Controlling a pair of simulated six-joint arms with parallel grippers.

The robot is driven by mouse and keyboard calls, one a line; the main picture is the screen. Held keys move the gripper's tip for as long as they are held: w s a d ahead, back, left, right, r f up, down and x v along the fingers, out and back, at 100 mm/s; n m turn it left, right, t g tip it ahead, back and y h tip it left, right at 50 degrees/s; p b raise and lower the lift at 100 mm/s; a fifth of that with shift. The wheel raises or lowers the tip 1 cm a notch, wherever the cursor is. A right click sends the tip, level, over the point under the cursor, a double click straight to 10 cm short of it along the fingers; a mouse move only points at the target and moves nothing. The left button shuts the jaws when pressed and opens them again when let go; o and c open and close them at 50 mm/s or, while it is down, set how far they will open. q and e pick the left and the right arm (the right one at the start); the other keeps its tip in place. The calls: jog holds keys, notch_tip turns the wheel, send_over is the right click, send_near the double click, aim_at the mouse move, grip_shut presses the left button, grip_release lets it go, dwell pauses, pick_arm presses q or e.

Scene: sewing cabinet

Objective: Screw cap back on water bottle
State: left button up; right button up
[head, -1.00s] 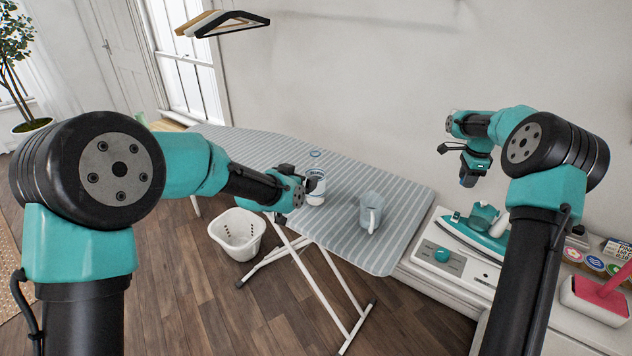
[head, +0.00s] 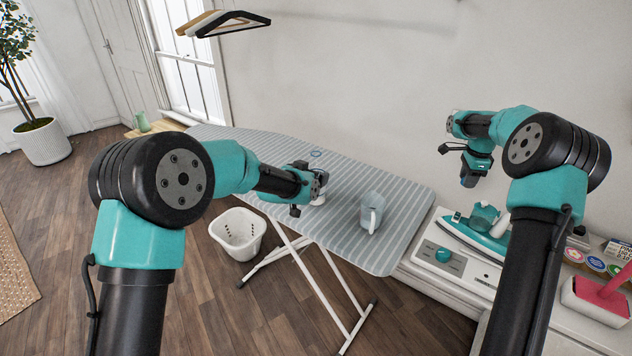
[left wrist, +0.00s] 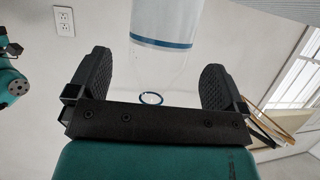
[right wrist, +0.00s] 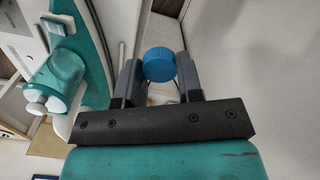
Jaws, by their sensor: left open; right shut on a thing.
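The water bottle stands upright on the striped ironing board (head: 395,215), mostly hidden behind my left gripper (head: 318,185) in the head view. Its blue neck ring (head: 315,154) shows above the gripper. In the left wrist view, the bottle's white and blue band (left wrist: 165,25) and clear upper part lie between the spread fingers of my left gripper (left wrist: 168,85). The fingers are open, with gaps on both sides. My right gripper (head: 467,177) is raised near the wall. In the right wrist view, it is shut on the blue cap (right wrist: 159,64).
A clear pitcher (head: 372,212) stands on the board right of the bottle. A white basket (head: 238,230) is on the floor. Hangers (head: 225,20) are on the wall. The board's far left part is clear.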

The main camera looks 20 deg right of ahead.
aim_at(313, 162)
pick_arm(q)
jog(key=x, duration=0.4)
jog(key=shift+w+d, duration=0.15)
jog(key=shift+w, duration=0.05)
jog(key=shift+c, duration=0.3)
jog(key=c, duration=1.2)
jog(key=shift+r, duration=1.95)
jog(key=shift+s+a+r, duration=0.2)
jog(key=shift+s+a, duration=0.55)
jog(key=shift+s, duration=1.8)
jog(key=shift+s+a+r, duration=0.2)
jog(key=shift+s+a, duration=0.5)
jog(key=shift+s, duration=1.9)
jog(key=shift+s+a+r, duration=0.2)
jog(key=shift+s+a, duration=0.55)
jog(key=shift+s, duration=1.8)
